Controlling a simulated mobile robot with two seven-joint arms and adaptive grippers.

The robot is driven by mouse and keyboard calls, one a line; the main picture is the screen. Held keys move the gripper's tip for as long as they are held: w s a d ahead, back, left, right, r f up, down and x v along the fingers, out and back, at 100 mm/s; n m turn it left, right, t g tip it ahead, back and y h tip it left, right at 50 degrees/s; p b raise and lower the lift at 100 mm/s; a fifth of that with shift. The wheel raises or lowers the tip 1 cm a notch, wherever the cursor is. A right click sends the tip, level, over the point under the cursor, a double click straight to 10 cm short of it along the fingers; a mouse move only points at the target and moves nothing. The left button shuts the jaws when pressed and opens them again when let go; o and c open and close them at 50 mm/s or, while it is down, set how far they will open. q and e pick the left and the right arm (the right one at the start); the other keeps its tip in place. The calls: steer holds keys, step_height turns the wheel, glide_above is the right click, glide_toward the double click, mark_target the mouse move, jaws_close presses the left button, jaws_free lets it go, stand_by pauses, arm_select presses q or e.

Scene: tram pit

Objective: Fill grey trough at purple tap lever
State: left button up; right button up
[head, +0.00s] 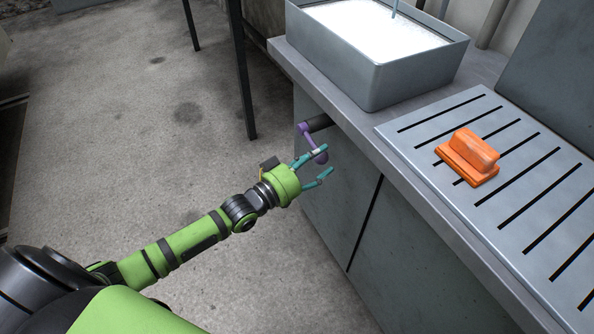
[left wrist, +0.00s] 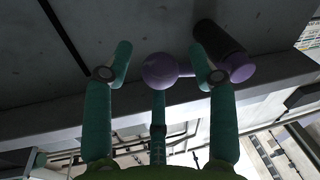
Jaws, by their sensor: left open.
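The grey trough (head: 418,82) stands on the counter at the top of the head view. White, foamy-looking content shows inside it, close below the rim. A thin teal rod or stream (head: 394,8) meets it from above. The purple tap lever (head: 309,137) sits on a dark stub at the counter's front, below the trough. In the left wrist view its round knob (left wrist: 160,70) lies between my fingertips, with the lever arm running right to the dark stub (left wrist: 219,46). My left gripper (head: 327,160) is open at the knob; contact cannot be told. My right gripper is out of view.
An orange block with a handle (head: 470,157) sits on the slotted draining board (head: 420,140) to the right of the trough. The grey cabinet front (head: 400,255) is close to my left gripper. Dark table legs (head: 242,75) stand behind. The concrete floor (head: 130,150) is open.

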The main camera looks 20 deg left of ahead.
arm_select(q)
steer(key=v, duration=1)
steer(key=shift+s, duration=0.15)
stand_by(6.8)
